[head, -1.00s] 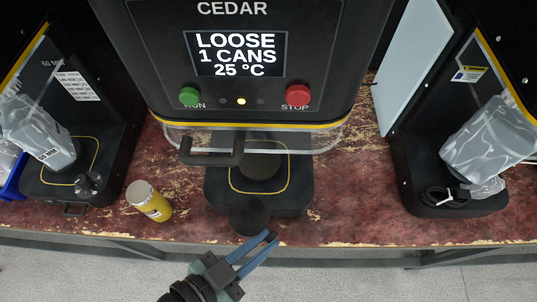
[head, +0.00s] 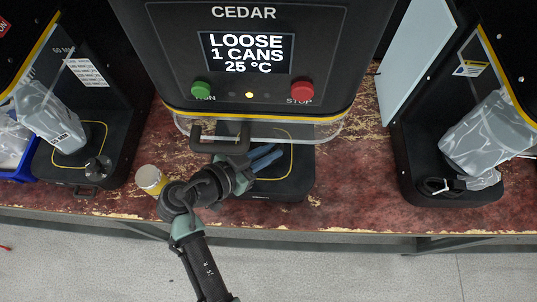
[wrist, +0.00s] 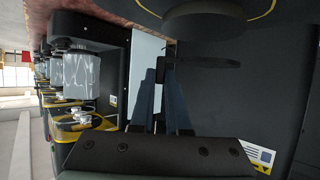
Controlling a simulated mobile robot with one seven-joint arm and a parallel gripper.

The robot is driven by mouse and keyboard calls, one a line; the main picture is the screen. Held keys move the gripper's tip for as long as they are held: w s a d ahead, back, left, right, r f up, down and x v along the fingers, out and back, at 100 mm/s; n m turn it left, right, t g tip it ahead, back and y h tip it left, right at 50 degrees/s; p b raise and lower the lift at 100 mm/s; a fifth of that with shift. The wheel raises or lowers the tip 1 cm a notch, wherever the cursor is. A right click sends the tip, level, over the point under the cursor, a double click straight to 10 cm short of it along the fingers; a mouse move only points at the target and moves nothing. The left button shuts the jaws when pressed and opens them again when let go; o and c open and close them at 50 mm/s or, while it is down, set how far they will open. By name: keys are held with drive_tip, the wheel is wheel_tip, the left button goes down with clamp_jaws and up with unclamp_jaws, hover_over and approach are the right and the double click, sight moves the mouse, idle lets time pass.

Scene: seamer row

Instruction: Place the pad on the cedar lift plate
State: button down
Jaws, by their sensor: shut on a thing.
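My gripper (head: 277,151) reaches under the clear guard of the CEDAR machine, above its black base. Its blue fingers are close together and shut on the pad. They also show in the wrist view (wrist: 167,68). The pad is dark against dark parts and I cannot make out its outline in the head view. The cedar lift plate is at the middle of the yellow-outlined base (head: 300,185), mostly hidden by my fingers and wrist. In the wrist view a dark round shape (wrist: 205,22) lies beyond the fingertips; I cannot tell whether it is plate or pad.
The clear guard's black handle (head: 220,137) is close beside my wrist. A yellow can-like container (head: 151,180) stands just left of my arm. Similar machines with grey bags (head: 490,135) stand on both sides. The red worn bench (head: 355,170) is clear to the right of the base.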

wheel_tip(320, 180, down, 3)
drive_tip(key=shift+r, duration=0.1)
drive_tip(key=shift+w+f, duration=0.2)
drive_tip(key=shift+f, duration=0.15)
drive_tip(key=shift+f, duration=0.2)
drive_tip(key=c, duration=0.9)
unclamp_jaws()
drive_tip(key=shift+r, duration=0.2)
drive_tip(key=v, duration=1.2)
drive_tip(key=shift+b, duration=0.3)
